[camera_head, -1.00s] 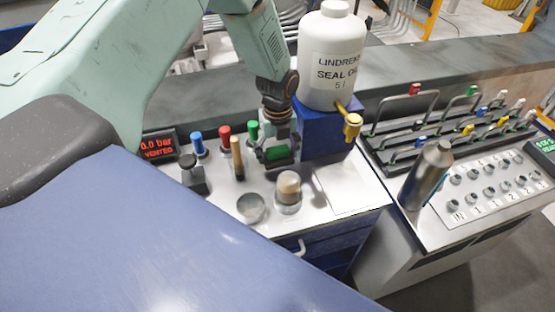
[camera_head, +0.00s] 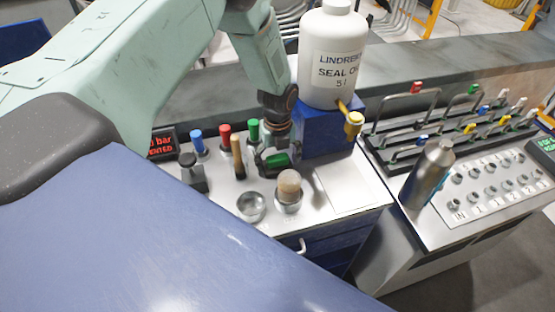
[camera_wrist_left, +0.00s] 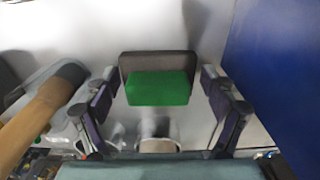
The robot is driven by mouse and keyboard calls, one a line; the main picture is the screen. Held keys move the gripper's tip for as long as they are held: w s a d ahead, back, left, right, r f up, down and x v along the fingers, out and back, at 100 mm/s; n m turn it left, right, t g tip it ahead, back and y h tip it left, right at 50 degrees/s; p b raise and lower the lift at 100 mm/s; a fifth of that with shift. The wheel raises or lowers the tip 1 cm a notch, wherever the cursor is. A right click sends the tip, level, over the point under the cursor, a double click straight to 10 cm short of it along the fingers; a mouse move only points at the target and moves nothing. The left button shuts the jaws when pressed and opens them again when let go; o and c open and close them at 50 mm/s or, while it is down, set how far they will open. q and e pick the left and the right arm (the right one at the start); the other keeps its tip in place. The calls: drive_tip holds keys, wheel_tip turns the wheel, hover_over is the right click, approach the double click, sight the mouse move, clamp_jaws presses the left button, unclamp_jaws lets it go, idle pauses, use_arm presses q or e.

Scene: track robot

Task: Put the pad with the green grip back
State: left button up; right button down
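My right gripper is not in view.
A wooden-handled tool (camera_head: 238,157) and red (camera_head: 225,135) and blue (camera_head: 198,143) handles stand left. A round-topped piece in a cup (camera_head: 289,187) and an empty metal cup (camera_head: 252,207) are in front. The blue block (camera_head: 325,130) carries a white bottle (camera_head: 332,55).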

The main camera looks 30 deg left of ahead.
sight(278, 156)
use_arm(q)
wheel_tip(278, 156, up, 12)
drive_tip(key=shift+r, duration=0.25)
idle(0.5)
wheel_tip(278, 156, down, 13)
drive_tip(key=shift+s+r, duration=0.1)
drive_tip(key=shift+r, duration=0.35)
idle(0.4)
drive_tip(key=shift+f, duration=0.1)
